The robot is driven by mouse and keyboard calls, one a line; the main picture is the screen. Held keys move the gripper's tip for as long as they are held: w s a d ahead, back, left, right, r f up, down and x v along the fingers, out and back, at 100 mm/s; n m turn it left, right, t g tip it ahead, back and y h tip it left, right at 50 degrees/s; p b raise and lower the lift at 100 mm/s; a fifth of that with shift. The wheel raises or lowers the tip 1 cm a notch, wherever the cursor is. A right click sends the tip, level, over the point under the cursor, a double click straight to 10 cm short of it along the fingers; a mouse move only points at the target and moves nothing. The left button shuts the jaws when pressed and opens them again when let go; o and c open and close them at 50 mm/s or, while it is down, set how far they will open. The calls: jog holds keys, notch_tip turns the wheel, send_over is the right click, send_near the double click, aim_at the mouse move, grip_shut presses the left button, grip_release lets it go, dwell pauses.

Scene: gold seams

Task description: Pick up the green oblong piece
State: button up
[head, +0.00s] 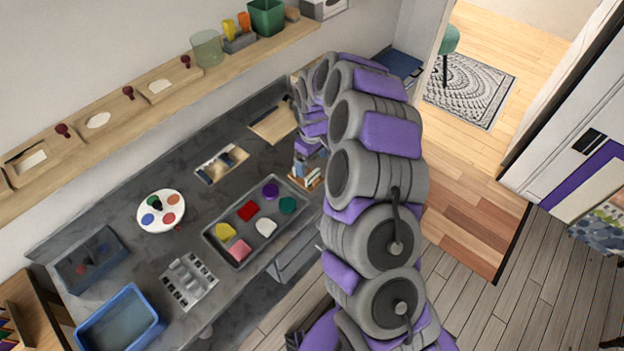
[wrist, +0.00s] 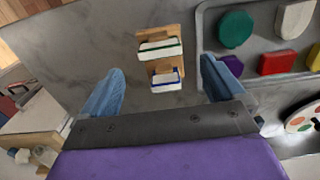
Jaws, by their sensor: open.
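The green piece (wrist: 235,30), rounded and slightly oblong, lies in the grey tray (wrist: 205,32) at the upper right of the wrist view. In the head view it is the green piece (head: 288,205) at the tray's right end. My gripper (wrist: 162,66) is open, its two blue fingers apart and nothing held between them. The green piece is outside the fingers, ahead and to the right of the right finger. In the head view my gripper is largely hidden behind my arm, just right of the tray.
Purple (head: 271,190), red (head: 248,210), white (head: 266,227), yellow (head: 225,231) and pink (head: 239,250) pieces share the tray. A paint palette (head: 161,211) lies farther left.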

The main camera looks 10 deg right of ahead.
aim_at(312, 173)
notch_tip(312, 173, down, 2)
jog(key=shift+d+f, duration=0.15)
jog(key=shift+f, duration=0.1)
jog(key=f+b, duration=0.1)
jog(key=f, duration=0.1)
jog(key=f+b, duration=0.1)
jog(key=f, duration=0.1)
jog(key=shift+a+f, duration=0.2)
jog(key=shift+f, duration=0.15)
jog(key=shift+d, duration=0.1)
jog(key=shift+c, duration=0.4)
jog(key=c, duration=1.1)
jog(key=shift+r, duration=0.15)
